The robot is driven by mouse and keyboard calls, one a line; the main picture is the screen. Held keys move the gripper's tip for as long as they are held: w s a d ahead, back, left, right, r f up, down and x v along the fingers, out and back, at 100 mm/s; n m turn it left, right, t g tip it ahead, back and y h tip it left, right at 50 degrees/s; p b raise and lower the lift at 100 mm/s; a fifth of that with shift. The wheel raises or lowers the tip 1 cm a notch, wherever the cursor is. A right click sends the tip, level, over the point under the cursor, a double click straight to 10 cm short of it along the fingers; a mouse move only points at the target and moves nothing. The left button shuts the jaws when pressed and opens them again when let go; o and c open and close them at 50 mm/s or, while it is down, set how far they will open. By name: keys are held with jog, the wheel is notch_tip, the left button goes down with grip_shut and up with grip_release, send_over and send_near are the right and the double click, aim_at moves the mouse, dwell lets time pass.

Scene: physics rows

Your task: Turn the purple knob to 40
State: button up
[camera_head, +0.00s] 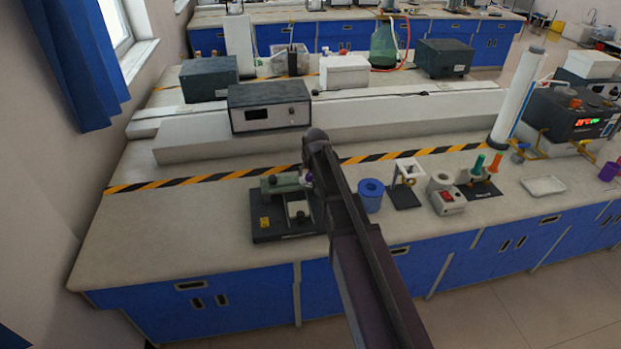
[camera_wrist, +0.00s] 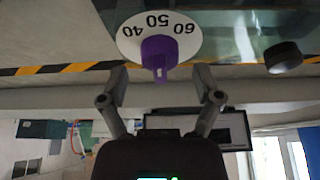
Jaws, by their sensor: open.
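The purple knob (camera_wrist: 158,54) sits in the middle of a white round dial (camera_wrist: 185,35) in the wrist view. The numbers 40, 50 and 60 show upside down, with 40 at the left, 50 at the top and 60 at the right. A narrow part of the knob points down, away from the 50; I cannot tell which end marks the setting. My gripper (camera_wrist: 160,82) is open, with one finger on each side of the knob's lower end and gaps visible. In the head view, a bit of the purple knob (camera_head: 307,176) shows beside my arm on the green-and-black device (camera_head: 270,224).
A black round knob (camera_wrist: 283,57) is beside the dial. A blue cup (camera_head: 371,195), a small stand (camera_head: 405,195) and a grey box with a red switch (camera_head: 448,202) stand to the right. A grey instrument (camera_head: 268,107) is behind. The counter to the left is clear.

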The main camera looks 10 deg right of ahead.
jog(key=shift+w+f+b, duration=0.15)
jog(key=shift+f+b, duration=0.15)
jog(key=shift+f, duration=0.15)
jog(key=c, duration=1.1)
